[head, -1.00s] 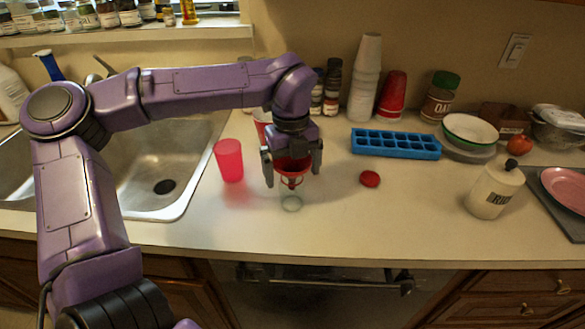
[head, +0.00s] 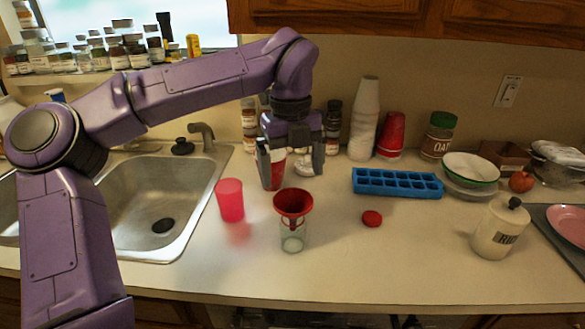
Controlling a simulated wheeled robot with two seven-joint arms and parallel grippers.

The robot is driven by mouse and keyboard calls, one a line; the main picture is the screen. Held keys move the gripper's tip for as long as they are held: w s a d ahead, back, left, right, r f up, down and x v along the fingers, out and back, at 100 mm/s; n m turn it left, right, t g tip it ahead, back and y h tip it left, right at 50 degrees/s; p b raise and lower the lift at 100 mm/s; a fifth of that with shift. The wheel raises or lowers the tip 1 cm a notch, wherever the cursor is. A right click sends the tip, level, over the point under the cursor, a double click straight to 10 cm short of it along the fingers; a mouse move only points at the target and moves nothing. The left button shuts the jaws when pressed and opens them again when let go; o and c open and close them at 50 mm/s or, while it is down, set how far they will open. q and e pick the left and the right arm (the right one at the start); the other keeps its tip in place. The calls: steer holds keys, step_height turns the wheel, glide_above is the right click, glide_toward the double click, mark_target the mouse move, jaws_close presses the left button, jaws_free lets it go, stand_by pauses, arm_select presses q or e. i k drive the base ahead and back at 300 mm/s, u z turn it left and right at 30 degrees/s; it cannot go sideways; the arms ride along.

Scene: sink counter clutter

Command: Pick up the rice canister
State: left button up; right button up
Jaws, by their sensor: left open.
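The rice canister (head: 497,229) is cream with a dark knob on its lid and dark lettering on its side. It stands upright on the counter at the right in the head view. My left gripper (head: 290,170) is open, fingers pointing down, well to the left of the canister and above the back part of the counter. Nothing is held between its fingers. My right gripper is not in view.
A red funnel (head: 294,204) sits on a glass jar (head: 292,240). A pink cup (head: 230,201), red lid (head: 372,218) and blue ice tray (head: 397,183) stand nearby. Bowls (head: 470,168) and a dark mat (head: 548,222) with a pink plate (head: 569,224) flank the canister. Counter in front is clear.

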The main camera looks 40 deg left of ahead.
mark_target(492, 239)
steer(key=k, duration=1)
